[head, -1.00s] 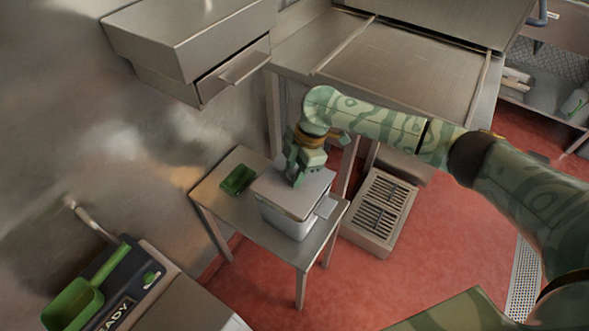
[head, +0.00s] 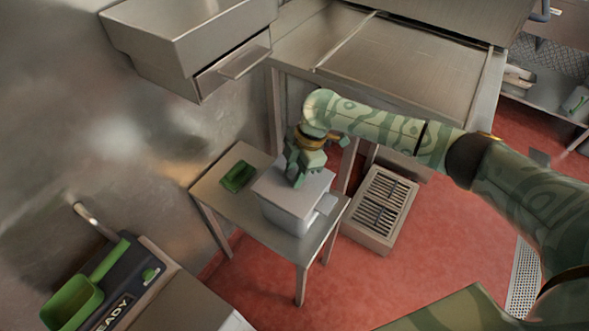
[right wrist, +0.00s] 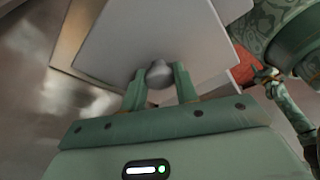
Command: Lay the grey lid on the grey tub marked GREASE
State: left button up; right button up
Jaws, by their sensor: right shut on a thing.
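The grey lid (head: 312,187) lies flat over the top of the grey tub (head: 288,217), which stands on a small steel table. In the head view the lid looks level and roughly lined up with the rim; I cannot tell whether it touches all round. My right gripper (head: 298,178) is above the lid. In the right wrist view the lid (right wrist: 150,32) fills the upper middle, and my right gripper (right wrist: 160,80) is shut on its round grey knob (right wrist: 159,74). The GREASE marking is not readable here. My left gripper is not in view.
A green scoop-like item (head: 238,176) lies on the small table (head: 225,193) left of the tub. A slatted metal box (head: 380,212) stands on the red floor to the right. At bottom left, a green scoop (head: 75,300) rests on a dark device.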

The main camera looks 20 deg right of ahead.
jog(key=shift+f, duration=0.4)
dwell(0.3)
jog(key=o, duration=1.5)
jog(key=shift+o, duration=0.2)
jog(key=shift+p+v, duration=2.95)
jog(key=shift+v, duration=0.6)
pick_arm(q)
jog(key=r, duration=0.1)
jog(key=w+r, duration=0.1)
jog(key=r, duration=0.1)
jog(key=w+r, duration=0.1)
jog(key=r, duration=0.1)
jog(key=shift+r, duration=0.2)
